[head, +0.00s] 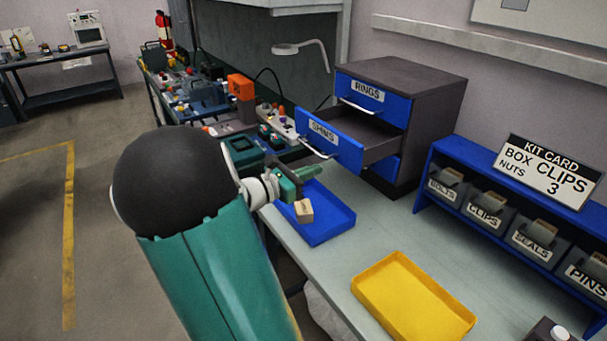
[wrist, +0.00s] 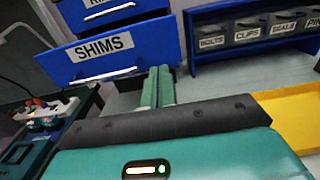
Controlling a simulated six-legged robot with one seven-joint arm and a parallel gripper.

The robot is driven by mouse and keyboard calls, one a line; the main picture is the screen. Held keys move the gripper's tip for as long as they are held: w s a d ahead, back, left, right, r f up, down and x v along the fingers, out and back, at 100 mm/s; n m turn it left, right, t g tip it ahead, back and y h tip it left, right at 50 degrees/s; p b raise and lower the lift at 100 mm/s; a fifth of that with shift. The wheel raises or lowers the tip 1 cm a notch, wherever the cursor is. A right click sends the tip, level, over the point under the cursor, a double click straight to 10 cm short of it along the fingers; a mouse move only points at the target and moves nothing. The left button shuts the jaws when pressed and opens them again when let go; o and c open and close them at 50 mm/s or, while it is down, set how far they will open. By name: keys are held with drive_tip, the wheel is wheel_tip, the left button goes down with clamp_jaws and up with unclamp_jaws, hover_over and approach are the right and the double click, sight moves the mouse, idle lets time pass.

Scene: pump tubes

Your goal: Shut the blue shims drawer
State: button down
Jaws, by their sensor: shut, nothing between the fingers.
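The blue SHIMS drawer (head: 329,140) is pulled well out of the grey cabinet (head: 437,112), with its inside showing in the head view. In the wrist view its labelled front (wrist: 108,50) faces me, with a silver handle along its lower edge. My gripper (head: 314,171) is shut and empty. Its green fingers (wrist: 157,86) lie side by side and point towards the right part of the drawer front. In the head view it is in front of and below the drawer, over the blue tray. I cannot tell whether the fingertips touch the drawer.
The blue RINGS drawer (head: 372,96) above is closed. A yellow tray (head: 414,300) is on the bench. A blue rack (head: 436,160) of labelled bins stands right.

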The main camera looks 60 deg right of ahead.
sight(349, 157)
drive_tip(key=x, duration=0.9)
drive_tip(key=shift+d, duration=0.1)
drive_tip(key=shift+s, duration=0.1)
drive_tip(key=x, duration=1.5)
drive_tip(key=shift+s+d, duration=0.15)
drive_tip(key=shift+d, duration=0.2)
drive_tip(key=shift+s+d, duration=0.15)
drive_tip(key=shift+d, duration=0.1)
drive_tip(key=shift+d+r, duration=0.1)
drive_tip(key=shift+r, duration=0.05)
drive_tip(key=shift+s+r, duration=0.1)
drive_tip(key=shift+s, duration=0.05)
